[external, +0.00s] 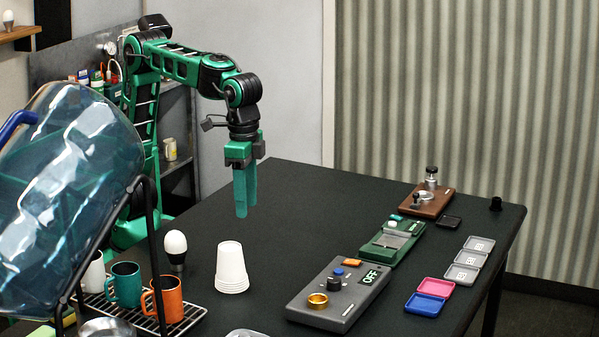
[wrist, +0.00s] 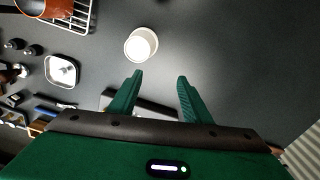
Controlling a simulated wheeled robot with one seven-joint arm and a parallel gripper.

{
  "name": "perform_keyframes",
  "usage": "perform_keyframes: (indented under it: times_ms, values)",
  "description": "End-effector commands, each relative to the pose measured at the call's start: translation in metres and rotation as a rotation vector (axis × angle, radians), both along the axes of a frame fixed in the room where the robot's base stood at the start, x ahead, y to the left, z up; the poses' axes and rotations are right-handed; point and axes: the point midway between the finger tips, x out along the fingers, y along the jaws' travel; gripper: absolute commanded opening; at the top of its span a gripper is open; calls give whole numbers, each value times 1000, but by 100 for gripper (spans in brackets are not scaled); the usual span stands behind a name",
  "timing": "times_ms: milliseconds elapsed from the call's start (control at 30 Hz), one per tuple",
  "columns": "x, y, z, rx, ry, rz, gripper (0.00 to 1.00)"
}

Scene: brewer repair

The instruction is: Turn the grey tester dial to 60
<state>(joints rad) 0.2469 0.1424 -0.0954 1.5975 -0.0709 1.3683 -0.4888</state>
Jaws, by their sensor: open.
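The grey tester (external: 325,318) is a flat slanted box on the dark table, right of centre in the external view. A dark round dial (external: 334,284) stands on its top, between a gold ring (external: 317,300) and a blue button (external: 338,270). The dial's setting is too small to read. My gripper (external: 246,212) points down, open and empty, above the table, behind and left of the tester and apart from it. Its two green fingers (wrist: 160,78) are spread in the wrist view, where I cannot make out the dial.
Stacked white cups (external: 232,268) stand left of the tester, also in the wrist view (wrist: 141,45). A bulb (external: 175,247), mugs on a rack (external: 190,316) and a large water bottle (external: 60,190) are left. A green device (external: 380,255) and trays (external: 424,304) are right. The table's middle is clear.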

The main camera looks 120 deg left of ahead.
Motion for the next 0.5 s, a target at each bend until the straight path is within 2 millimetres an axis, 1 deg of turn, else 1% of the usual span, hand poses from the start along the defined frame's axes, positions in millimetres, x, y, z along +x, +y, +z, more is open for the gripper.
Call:
perform_keyframes:
  times_ms: [33,200,400,500]
  values:
    - [24,-3,2,-2,0,52,44]
    - [91,-5,7,-7,1,245,44]
    - [159,-8,2,-16,-1,470,44]
    - [186,-10,-4,-21,-2,574,44]
